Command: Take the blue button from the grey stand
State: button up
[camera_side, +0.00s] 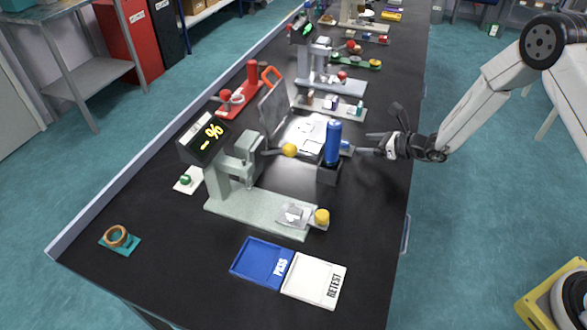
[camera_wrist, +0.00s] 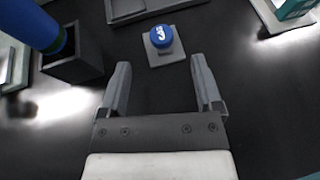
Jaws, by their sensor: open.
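The blue button (camera_wrist: 161,36), a round cap with a white mark, sits on a small square grey stand (camera_wrist: 168,59) in the wrist view, just beyond my fingertips and roughly centred between them. In the side view a bit of the blue button (camera_side: 346,146) shows just right of the blue cylinder; its stand is mostly hidden there. My gripper (camera_side: 365,143) reaches in from the right in the side view, low over the black bench. Its fingers are apart and empty in the wrist view (camera_wrist: 160,66).
A tall blue cylinder (camera_side: 332,143) stands in a dark block holder (camera_side: 328,173), left of the button. It also shows upper left in the wrist view (camera_wrist: 32,25). The rheometer (camera_side: 255,206), the blue PASS tray (camera_side: 244,266) and the white RETEST tray (camera_side: 305,283) are nearer the side camera.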

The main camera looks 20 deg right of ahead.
aim_at(345, 142)
jog(key=shift+x, duration=2.6)
jog(key=shift+d+r, duration=0.1)
grip_shut()
